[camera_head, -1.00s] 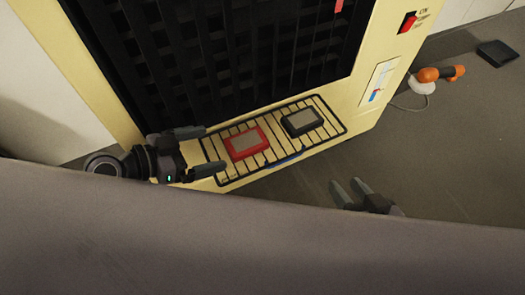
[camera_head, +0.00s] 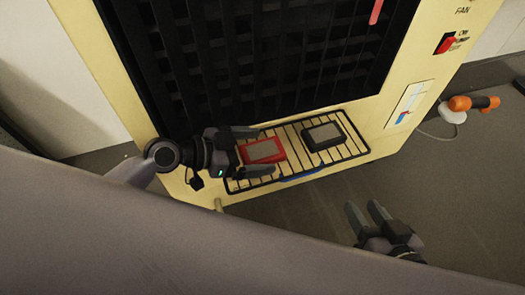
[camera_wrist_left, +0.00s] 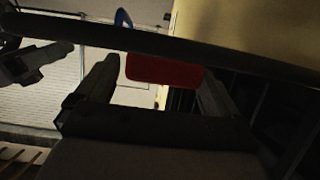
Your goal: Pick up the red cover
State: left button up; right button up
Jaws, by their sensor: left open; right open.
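My right gripper (camera_head: 367,213) is open and empty, in front of the unit to the right.
A black cover (camera_head: 324,136) lies on the tray right of the red one. The cream unit (camera_head: 398,72) has a dark grille (camera_head: 250,65) rising behind the tray. An orange and white tool (camera_head: 470,104) lies on the floor at right. Floor near my right gripper is clear.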

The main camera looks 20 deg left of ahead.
pick_arm(q)
jog(key=shift+w+d+f, duration=0.1)
jog(key=shift+d, duration=0.05)
jog(key=c, duration=1.2)
jog(key=shift+c, duration=0.2)
